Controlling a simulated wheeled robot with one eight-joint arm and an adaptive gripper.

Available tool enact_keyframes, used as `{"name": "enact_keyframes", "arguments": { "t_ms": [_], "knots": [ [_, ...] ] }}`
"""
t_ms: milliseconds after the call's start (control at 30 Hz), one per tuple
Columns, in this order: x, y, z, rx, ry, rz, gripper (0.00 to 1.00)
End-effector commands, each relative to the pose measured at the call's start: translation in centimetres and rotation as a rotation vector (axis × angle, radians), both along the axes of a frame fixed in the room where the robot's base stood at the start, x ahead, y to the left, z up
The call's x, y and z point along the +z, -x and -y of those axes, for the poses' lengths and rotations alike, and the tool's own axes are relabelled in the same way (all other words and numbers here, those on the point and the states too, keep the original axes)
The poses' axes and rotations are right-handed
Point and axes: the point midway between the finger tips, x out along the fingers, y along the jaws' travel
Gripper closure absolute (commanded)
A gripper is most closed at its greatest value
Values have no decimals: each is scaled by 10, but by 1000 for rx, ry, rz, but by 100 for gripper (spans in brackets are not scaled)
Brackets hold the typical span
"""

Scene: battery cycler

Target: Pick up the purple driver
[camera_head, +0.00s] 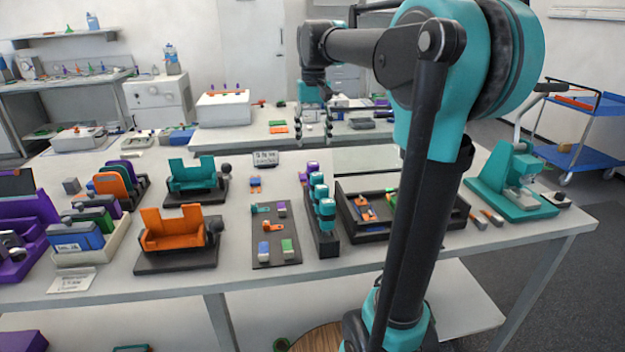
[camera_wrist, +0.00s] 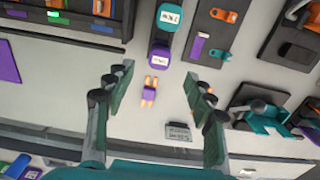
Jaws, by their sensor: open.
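The purple driver (camera_wrist: 160,57), with a white label on its top, stands at the far end of a dark rack (camera_head: 328,240) that also holds several teal drivers (camera_head: 320,190). In the head view the purple driver (camera_head: 312,168) is small, behind the teal ones. My gripper (camera_head: 314,132) is open and empty, pointing down above and beyond the rack's far end. In the wrist view my gripper (camera_wrist: 158,78) has its fingers spread on either side of the purple driver's lower part of the picture, apart from it.
A small purple and orange piece (camera_wrist: 150,92) lies near the rack end. A sign (camera_head: 265,158) stands close by. A dark mat (camera_head: 275,255) with small parts is left of the rack; a black tray (camera_head: 372,236) is right. Orange and teal fixtures (camera_head: 180,233) stand further left.

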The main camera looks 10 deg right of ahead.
Motion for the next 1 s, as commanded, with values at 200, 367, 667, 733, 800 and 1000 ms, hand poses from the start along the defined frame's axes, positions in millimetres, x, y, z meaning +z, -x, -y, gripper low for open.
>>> {"name": "enact_keyframes", "arguments": {
  "t_ms": [200,367,667,733,800,1000],
  "knots": [
    [-40,0,0,0,0,0,45],
    [-54,0,0,0,0,0,45],
    [-84,-6,-1,0,0,0,45],
    [-94,-7,-1,0,0,0,45],
    [-101,-7,-1,0,0,0,45],
    [-108,-7,-1,0,0,0,45]
  ]
}}
